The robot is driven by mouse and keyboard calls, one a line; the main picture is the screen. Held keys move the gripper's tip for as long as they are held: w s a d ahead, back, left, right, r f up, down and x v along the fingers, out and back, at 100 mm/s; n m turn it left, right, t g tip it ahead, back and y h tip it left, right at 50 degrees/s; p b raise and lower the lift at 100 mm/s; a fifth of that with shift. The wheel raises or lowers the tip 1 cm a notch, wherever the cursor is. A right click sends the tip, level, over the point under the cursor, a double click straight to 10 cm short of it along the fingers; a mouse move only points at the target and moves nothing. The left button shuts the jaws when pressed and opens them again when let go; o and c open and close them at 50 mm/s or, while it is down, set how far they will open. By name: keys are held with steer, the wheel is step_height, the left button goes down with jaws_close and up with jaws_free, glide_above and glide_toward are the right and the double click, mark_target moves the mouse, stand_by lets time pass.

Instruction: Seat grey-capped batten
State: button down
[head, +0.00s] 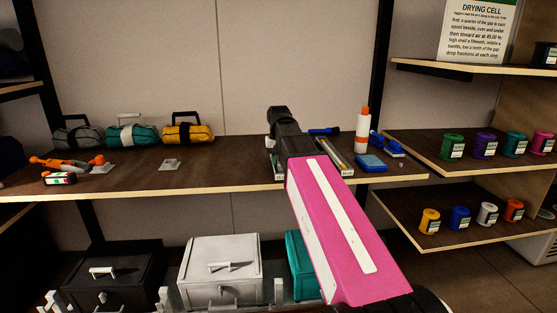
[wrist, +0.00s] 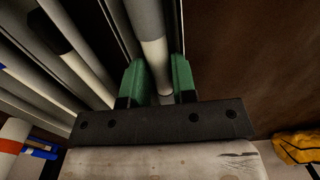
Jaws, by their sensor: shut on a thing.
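My gripper (wrist: 157,78) has green fingers, seen in the wrist view on both sides of a pale rod. It is shut on this batten (wrist: 154,55), which is white near the fingers with a grey section (wrist: 146,18) farther along. Its far end runs out of the picture. A rack (head: 349,173) with long narrow channels sits on the shelf in the head view, partly hidden by my arm. Other pale battens (wrist: 80,62) lie side by side left of my gripper in the wrist view. I cannot tell whether the held batten touches a channel.
The wooden shelf (head: 230,178) holds several bags at left, including a yellow bag (head: 188,129).

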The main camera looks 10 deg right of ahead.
steer(key=shift+r, duration=0.25)
steer(key=shift+r, duration=0.75)
steer(key=shift+f, duration=0.2)
stand_by(0.7)
steer(key=shift+f, duration=0.75)
steer(key=shift+r, duration=0.1)
steer(key=shift+r, duration=0.85)
steer(key=shift+f, duration=0.2)
stand_by(0.6)
steer(key=shift+f, duration=0.8)
steer(key=shift+r, duration=0.2)
